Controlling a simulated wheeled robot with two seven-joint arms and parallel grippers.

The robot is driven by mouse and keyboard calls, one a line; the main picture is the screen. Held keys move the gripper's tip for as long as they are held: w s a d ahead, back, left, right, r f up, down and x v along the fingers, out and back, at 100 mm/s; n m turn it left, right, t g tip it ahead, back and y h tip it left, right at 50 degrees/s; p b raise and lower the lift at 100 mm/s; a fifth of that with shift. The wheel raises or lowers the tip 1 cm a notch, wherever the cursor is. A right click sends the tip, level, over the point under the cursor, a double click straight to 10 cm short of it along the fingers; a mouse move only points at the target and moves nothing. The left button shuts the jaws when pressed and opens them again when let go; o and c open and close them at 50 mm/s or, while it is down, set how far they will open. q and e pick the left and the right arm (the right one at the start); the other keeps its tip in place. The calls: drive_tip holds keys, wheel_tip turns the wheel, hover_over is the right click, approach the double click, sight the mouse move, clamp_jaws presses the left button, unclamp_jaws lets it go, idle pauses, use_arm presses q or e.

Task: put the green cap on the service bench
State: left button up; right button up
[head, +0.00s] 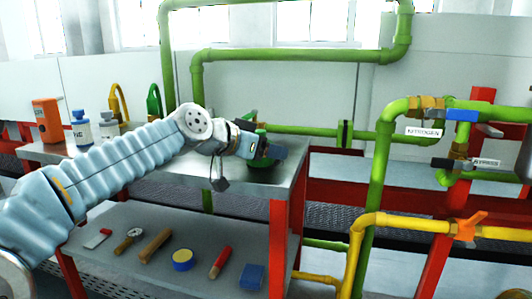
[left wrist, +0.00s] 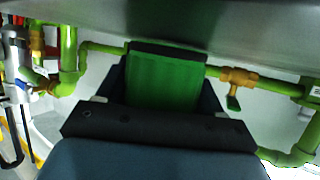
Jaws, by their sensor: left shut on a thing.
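The green cap (head: 262,160) is at the right end of the service bench (head: 288,179), at the end of my left arm. My left gripper (head: 268,150) is shut on it. In the left wrist view the green cap (left wrist: 165,78) fills the space between the fingers, close under a grey surface at the top. In the head view the cap appears at the level of the bench top; I cannot tell whether it touches. The gripper partly hides it. My right gripper is not in view.
Bottles (head: 81,128), an orange box (head: 47,120) and yellow and green hooped items stand at the bench's left end. The lower shelf (head: 110,220) holds several tools, yellow tape (head: 183,260) and a blue block (head: 252,277). Green pipes (head: 380,170) and a yellow pipe (head: 352,262) stand right.

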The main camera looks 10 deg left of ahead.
use_arm(q)
drive_tip(key=shift+f, duration=0.1)
drive_tip(key=shift+f, duration=0.15)
drive_tip(key=o, duration=1)
drive_tip(key=shift+o, duration=0.2)
drive_tip(key=shift+r, duration=0.35)
drive_tip(key=v, duration=1.2)
drive_tip(key=shift+f+b, duration=0.15)
drive_tip(key=shift+b, duration=0.2)
